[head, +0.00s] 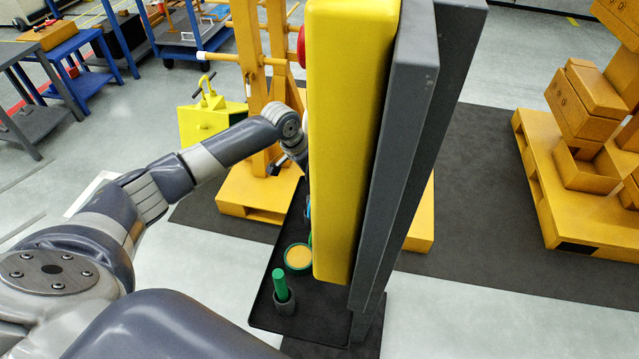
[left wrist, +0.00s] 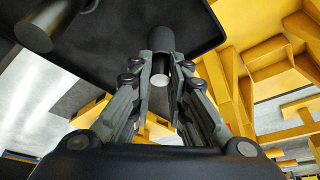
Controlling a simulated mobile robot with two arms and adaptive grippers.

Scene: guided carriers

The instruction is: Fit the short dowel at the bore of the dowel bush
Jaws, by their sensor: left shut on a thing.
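In the head view my left arm reaches to the yellow panel, which hides most of my left gripper. In the left wrist view my left gripper (left wrist: 161,48) is shut on a cylinder, seemingly the short dowel (left wrist: 160,80), with its pale round end facing the camera. Its far part is hidden between the dark fingers. In the head view a dark round cup, perhaps the dowel bush (head: 284,303), stands on the black tray (head: 318,325) with a green peg (head: 279,282) upright in it. I cannot tell how the held piece lies to the bush. My right gripper is out of view.
A tall yellow panel (head: 345,140) with a grey plate (head: 405,150) beside it blocks much of the head view. A green-rimmed round piece with an orange-yellow top (head: 298,257) lies on the tray. A yellow pallet (head: 575,205) with boxes stands at right.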

